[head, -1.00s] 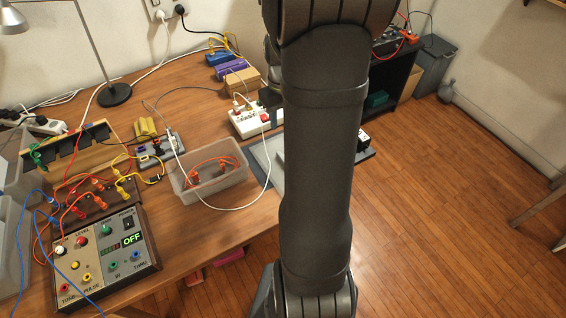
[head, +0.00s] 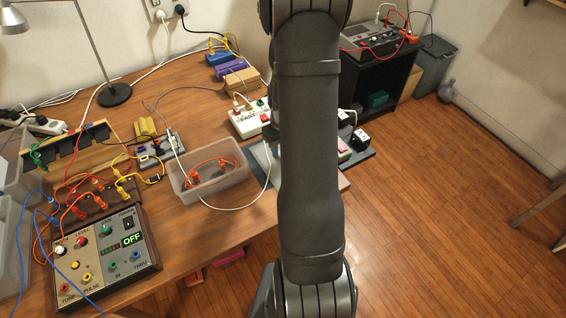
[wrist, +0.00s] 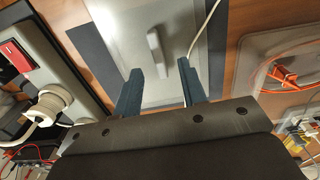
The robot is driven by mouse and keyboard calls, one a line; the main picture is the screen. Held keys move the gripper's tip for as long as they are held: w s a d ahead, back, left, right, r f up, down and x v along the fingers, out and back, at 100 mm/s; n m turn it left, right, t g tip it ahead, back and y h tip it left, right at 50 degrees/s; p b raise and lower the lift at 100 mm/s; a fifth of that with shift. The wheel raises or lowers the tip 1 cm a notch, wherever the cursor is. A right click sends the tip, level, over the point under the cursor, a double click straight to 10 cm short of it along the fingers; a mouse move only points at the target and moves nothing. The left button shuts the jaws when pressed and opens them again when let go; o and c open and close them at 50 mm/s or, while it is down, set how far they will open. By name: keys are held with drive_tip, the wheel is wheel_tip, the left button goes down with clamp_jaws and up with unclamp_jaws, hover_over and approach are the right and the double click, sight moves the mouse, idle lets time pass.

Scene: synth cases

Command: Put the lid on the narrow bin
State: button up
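A narrow translucent bin (head: 222,181) stands on the wooden table, open at the top, with orange-red leads inside. It also shows at the right of the wrist view (wrist: 252,75). A pale grey flat lid (wrist: 115,55) with a raised bar handle (wrist: 157,50) lies on a dark grey mat. In the head view, only a strip of the lid (head: 262,160) shows beside my arm. My gripper (wrist: 159,68) is open and empty over the lid, its two blue-grey fingers on either side of the handle in the picture. The head view hides my gripper behind my arm.
A white cable (wrist: 207,22) runs along the lid's bin-side edge. A white power strip (head: 247,121) stands behind the lid. A control box (head: 98,262) with plugged leads stands at front left. A dark shelf (head: 402,78) stands at the back right.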

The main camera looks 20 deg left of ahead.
wheel_tip(320, 180, down, 4)
drive_tip(key=shift+w+f, duration=0.1)
clamp_jaws()
idle(0.5)
